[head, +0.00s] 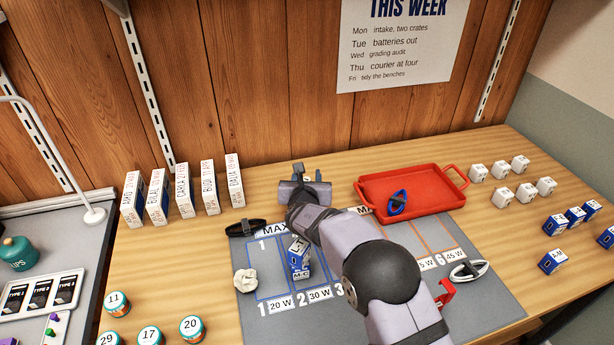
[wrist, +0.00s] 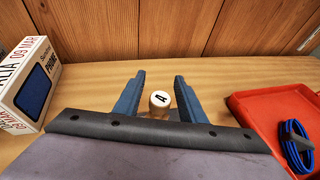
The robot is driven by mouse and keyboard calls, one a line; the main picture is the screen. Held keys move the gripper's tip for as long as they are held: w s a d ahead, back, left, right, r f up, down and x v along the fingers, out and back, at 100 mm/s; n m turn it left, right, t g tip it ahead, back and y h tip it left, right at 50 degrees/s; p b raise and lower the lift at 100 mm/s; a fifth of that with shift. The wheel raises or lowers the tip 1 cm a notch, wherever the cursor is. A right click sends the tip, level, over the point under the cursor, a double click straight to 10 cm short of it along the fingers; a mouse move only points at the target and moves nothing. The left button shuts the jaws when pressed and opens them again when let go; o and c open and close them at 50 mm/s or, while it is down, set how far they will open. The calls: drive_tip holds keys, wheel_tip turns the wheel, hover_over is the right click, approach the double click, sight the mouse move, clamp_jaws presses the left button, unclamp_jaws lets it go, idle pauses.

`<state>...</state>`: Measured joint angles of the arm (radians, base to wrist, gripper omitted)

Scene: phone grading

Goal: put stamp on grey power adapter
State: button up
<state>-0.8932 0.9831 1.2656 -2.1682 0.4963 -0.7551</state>
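In the wrist view, my gripper (wrist: 158,92) is open, with its two blue-grey fingers apart. A small pale round-topped piece with a dark mark on top, likely the stamp (wrist: 160,102), stands upright between the fingers, with a gap visible at its left. Its lower part is hidden by the gripper body. I cannot make out a clearly grey power adapter; my arm covers the middle of the grey mat (head: 265,322).
The red tray (head: 369,212) holds a coiled blue cable (head: 397,203). Upright boxes (head: 184,192) stand at left. Small white cubes (head: 503,197) and blue blocks (head: 553,261) are at right.

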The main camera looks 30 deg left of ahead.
drive_tip(key=shift+r, duration=0.15)
drive_tip(key=b+v, duration=0.2)
drive_tip(key=v, duration=1)
idle(0.6)
